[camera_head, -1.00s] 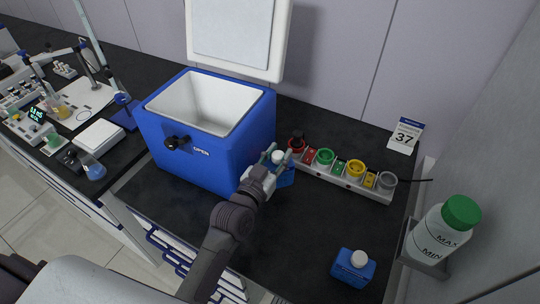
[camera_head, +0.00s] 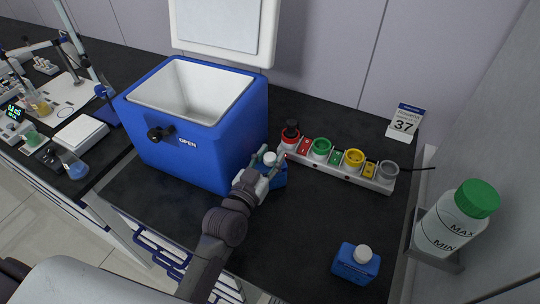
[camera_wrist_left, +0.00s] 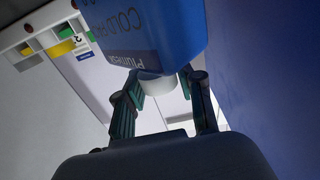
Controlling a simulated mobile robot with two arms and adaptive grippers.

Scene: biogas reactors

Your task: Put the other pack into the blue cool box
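The blue cool box (camera_head: 205,150) stands open on the dark bench, its lid (camera_head: 222,30) raised behind it; the visible part of its white inside is bare. A blue pack with a white cap (camera_head: 278,178) is right beside the box's front right side. My left gripper (camera_head: 269,160) has its fingers closed around the cap; in the left wrist view the cap (camera_wrist_left: 157,86) sits between the fingertips, with the labelled pack (camera_wrist_left: 150,35) beyond. Whether the pack touches the bench is unclear. A second blue pack (camera_head: 355,263) stands upright at the front right. My right gripper is not in view.
A strip of coloured sockets (camera_head: 335,160) lies right of the box. A calendar card (camera_head: 405,121) and a green-capped bottle (camera_head: 453,220) in a holder are farther right. Lab glassware and a scale (camera_head: 80,134) are on the left. The bench's front middle is clear.

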